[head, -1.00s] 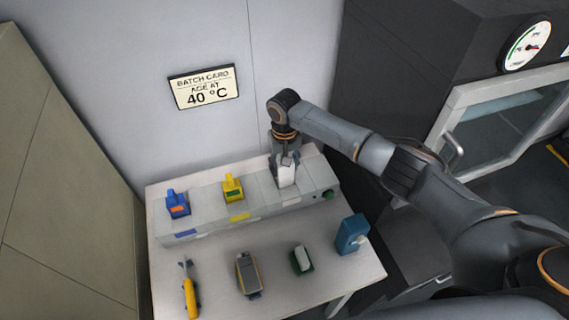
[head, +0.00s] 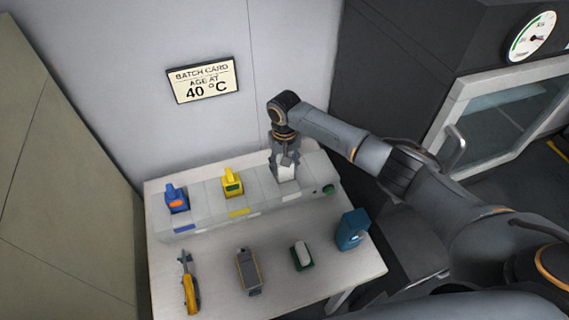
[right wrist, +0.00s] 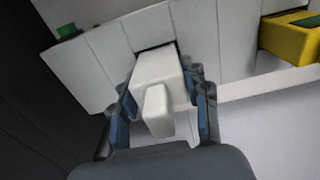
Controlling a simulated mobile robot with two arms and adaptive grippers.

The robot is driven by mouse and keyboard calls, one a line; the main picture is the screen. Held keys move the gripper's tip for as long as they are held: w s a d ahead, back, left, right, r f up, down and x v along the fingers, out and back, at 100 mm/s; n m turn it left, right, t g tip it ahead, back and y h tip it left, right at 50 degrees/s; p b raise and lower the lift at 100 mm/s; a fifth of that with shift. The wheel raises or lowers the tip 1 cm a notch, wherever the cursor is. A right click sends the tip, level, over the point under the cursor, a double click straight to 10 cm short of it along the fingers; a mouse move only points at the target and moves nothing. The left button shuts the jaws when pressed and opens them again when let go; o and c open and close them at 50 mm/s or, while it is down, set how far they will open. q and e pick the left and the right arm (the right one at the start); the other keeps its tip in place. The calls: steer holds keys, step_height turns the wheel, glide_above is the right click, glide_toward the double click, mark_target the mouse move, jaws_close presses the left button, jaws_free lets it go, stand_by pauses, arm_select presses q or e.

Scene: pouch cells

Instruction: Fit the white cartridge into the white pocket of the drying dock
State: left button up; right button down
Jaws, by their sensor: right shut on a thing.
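The white cartridge (head: 287,172) is in my right gripper (head: 285,160), upright at the right part of the drying dock (head: 262,201). In the right wrist view the gripper (right wrist: 160,105) is shut on the cartridge (right wrist: 157,75), one finger on each side of it. A dark edge of the white pocket (right wrist: 151,46) shows beside the cartridge's far end; most of the pocket is hidden, and I cannot tell how deep the cartridge sits. A blue cartridge (head: 176,201) and a yellow cartridge (head: 232,184) stand in the dock to the left. My left gripper is not in view.
On the table (head: 222,266) in front lie a yellow-handled tool (head: 190,290), a grey and yellow device (head: 249,272) and a green holder with a white piece (head: 302,256). A blue box (head: 352,230) stands at the right edge. A green button (head: 329,190) is at the dock's right end.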

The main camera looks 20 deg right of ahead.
steer(key=shift+f, duration=0.55)
steer(key=c, duration=0.6)
jaws_free()
step_height(320, 180, up, 12)
steer(key=shift+s+f, duration=0.1)
